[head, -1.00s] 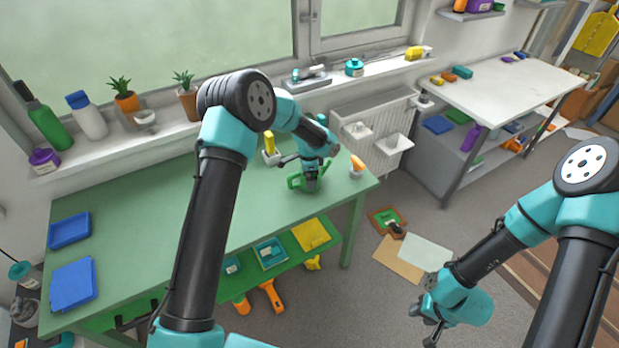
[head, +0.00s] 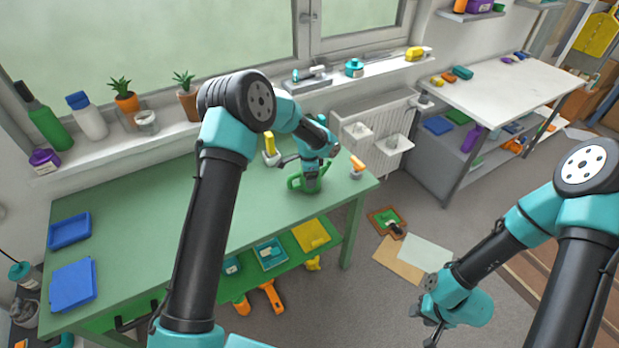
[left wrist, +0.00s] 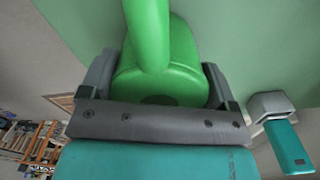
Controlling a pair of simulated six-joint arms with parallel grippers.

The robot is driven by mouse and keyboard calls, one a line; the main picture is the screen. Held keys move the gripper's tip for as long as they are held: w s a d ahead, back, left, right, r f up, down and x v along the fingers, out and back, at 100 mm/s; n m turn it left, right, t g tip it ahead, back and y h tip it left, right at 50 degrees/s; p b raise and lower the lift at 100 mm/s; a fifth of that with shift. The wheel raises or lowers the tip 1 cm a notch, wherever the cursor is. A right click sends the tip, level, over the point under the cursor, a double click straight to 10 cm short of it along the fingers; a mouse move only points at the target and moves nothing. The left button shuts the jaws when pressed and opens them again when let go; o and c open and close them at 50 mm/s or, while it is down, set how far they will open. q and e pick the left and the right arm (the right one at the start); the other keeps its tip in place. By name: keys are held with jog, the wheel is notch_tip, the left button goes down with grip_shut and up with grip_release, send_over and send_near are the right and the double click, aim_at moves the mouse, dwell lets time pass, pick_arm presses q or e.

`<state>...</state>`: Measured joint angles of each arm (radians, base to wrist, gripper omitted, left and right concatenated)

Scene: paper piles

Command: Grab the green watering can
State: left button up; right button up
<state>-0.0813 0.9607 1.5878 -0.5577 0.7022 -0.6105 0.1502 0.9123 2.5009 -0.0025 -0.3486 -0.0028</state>
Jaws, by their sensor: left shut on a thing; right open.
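The green watering can (head: 296,182) stands on the green table (head: 130,215) near its right end. It is partly hidden by my left gripper (head: 311,182), which reaches over it from above. In the left wrist view the can (left wrist: 160,75) fills the space between the two grey fingers, and my left gripper (left wrist: 158,90) is shut on it. Whether the can touches the table cannot be told. My right gripper (head: 432,326) is open and empty, low over the floor at the right.
An orange-topped spray bottle (head: 357,168) stands right of the can, and a yellow-topped one (head: 270,150) behind it. Blue trays (head: 72,284) lie at the table's left end. Potted plants (head: 126,100) line the windowsill. The table's middle is partly covered by my left arm.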

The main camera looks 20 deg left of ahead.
pick_arm(q)
jog(key=shift+r, duration=0.1)
jog(key=shift+r, duration=1.55)
jog(key=shift+s+d+r, duration=0.1)
jog(key=shift+s+r, duration=0.1)
jog(key=s+d+r, duration=0.1)
jog(key=s+d, duration=0.3)
jog(key=s, duration=1.1)
jog(key=shift+d+r, duration=0.15)
